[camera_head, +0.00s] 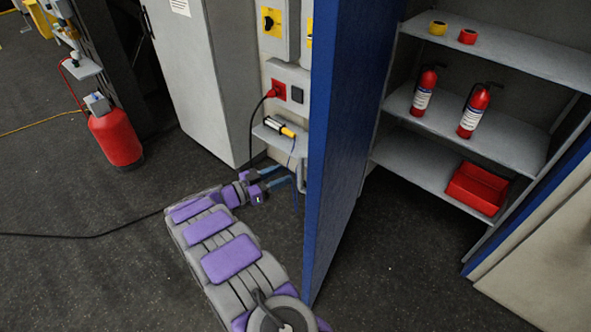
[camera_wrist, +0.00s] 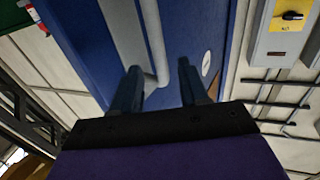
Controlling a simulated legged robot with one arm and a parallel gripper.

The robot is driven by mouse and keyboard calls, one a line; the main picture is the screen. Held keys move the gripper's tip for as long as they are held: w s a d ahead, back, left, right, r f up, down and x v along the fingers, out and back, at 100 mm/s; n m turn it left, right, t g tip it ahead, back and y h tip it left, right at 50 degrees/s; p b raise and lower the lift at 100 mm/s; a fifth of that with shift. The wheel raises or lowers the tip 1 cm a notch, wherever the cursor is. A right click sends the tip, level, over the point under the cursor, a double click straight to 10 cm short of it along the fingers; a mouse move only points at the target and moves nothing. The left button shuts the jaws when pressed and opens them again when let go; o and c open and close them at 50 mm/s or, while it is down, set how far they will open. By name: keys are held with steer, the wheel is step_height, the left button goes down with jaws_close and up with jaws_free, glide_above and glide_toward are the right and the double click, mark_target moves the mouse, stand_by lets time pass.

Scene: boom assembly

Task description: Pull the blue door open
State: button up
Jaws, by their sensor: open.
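The blue door (camera_head: 345,130) stands swung out from the cabinet in the head view, seen nearly edge-on, with the shelves open to its right. Its blue face (camera_wrist: 187,28) fills the upper middle of the wrist view. A grey bar handle (camera_wrist: 153,38) runs down this face and bends near my fingertips. My gripper (camera_head: 284,178) is at the left side of the door. In the wrist view my gripper (camera_wrist: 158,72) is open, with the handle's lower end showing between its fingers. I cannot tell whether the fingers touch it.
Cabinet shelves (camera_head: 487,65) hold two fire extinguishers (camera_head: 448,101), tape rolls (camera_head: 452,32) and a red bin (camera_head: 477,188). A small wall shelf (camera_head: 283,136) with a cabled tool is close above my gripper. A red tank (camera_head: 116,137) stands left. Floor between is mostly clear, with a black cable (camera_head: 90,235).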

steer(key=v, duration=1)
steer(key=shift+a, duration=0.55)
steer(key=shift+w+f, duration=0.1)
steer(key=shift+f, duration=0.05)
